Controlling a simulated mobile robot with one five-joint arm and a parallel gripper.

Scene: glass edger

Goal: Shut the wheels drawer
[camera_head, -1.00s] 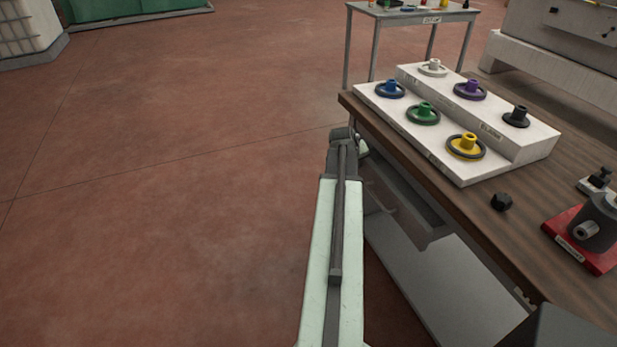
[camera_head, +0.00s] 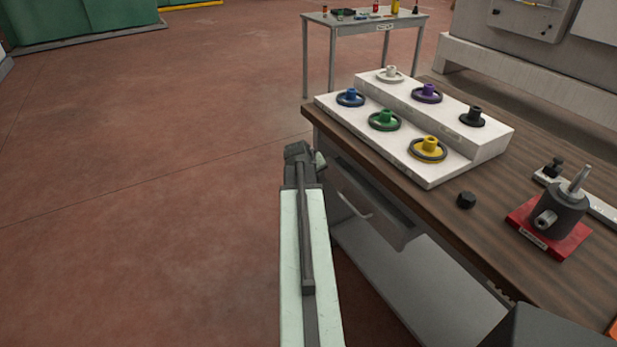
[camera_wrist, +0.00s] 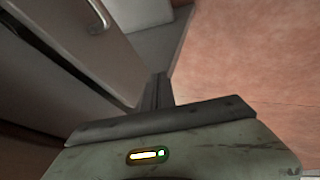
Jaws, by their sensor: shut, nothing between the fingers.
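The drawer (camera_head: 345,188) is under the near edge of the wooden-topped bench, with a pale bar handle (camera_head: 355,206) on its grey front. A dark strip runs along the top of the drawer front, below the bench top; I cannot tell for sure how far the drawer stands out. In the wrist view the drawer front (camera_wrist: 100,55) and its handle (camera_wrist: 98,17) are at upper left. My gripper (camera_wrist: 157,90) is shut and empty, beside the drawer front; contact cannot be told. In the head view my wrist hides most of it.
On the bench (camera_head: 430,200) stands a white stepped rack (camera_head: 400,140) with several coloured wheels. A black knob (camera_head: 466,200) and a red-based fixture (camera_head: 550,240) are nearer. A grey shelf (camera_head: 400,290) lies below the drawer. The floor (camera_head: 150,200) at left is clear.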

